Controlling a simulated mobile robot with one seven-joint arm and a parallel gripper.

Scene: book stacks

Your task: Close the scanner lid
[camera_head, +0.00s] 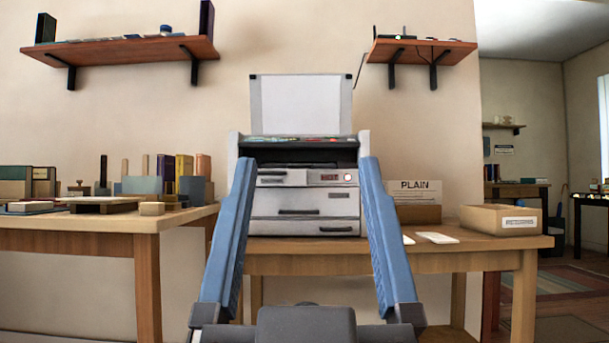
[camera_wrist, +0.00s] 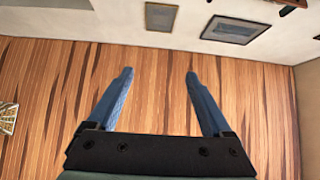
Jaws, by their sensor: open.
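The scanner (camera_head: 300,208), a grey-white box with drawers and a red-lit panel marked "HOT", stands on a wooden table. Its lid (camera_head: 300,105), a pale panel with dark edges, stands upright at the back. Its open top shows dark and coloured bits below the lid. My gripper (camera_head: 309,163) is open and empty, its two blue fingers spread wide in front of the scanner and overlapping its sides in the head view. Whether they touch it I cannot tell. In the wrist view, the open fingers (camera_wrist: 159,75) have only floor between them; no scanner shows there.
A box marked "RETURNS" (camera_head: 503,219) and a "PLAIN" sign (camera_head: 415,191) stand right of the scanner. A left table (camera_head: 100,222) holds books and blocks. Wall shelves (camera_head: 120,50) (camera_head: 420,50) hang above both sides. The wrist view shows wood floor (camera_wrist: 265,105) and framed pictures (camera_wrist: 235,29).

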